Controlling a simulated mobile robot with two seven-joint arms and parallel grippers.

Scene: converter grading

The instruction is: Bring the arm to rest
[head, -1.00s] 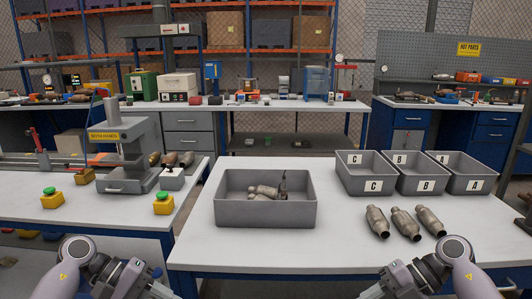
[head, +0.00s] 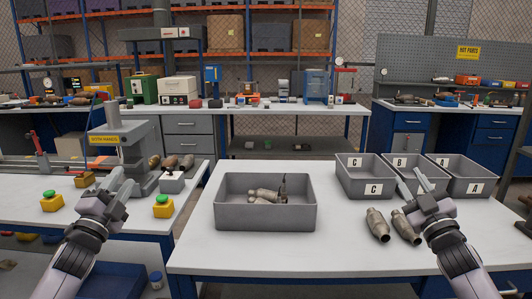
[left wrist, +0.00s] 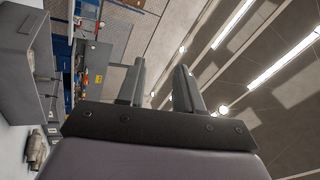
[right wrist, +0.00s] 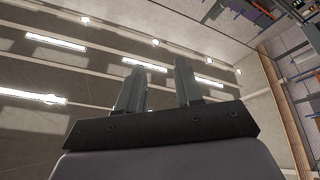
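My left gripper (head: 120,182) is raised in front of the press on the left bench, fingers pointing up. In the left wrist view its two fingers (left wrist: 158,88) stand apart with nothing between them. My right gripper (head: 414,184) is raised at the right, covering part of bins B and A in the head view. In the right wrist view its fingers (right wrist: 160,88) are apart and empty. Neither gripper appears to touch anything.
A grey bin (head: 266,216) with several converters stands mid-table. Two converters (head: 377,225) (head: 405,228) lie before bins C (head: 372,187), B (head: 426,186) and A (head: 475,187); my right arm hides the spot beside them. Yellow button boxes (head: 163,207) stand on the left bench.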

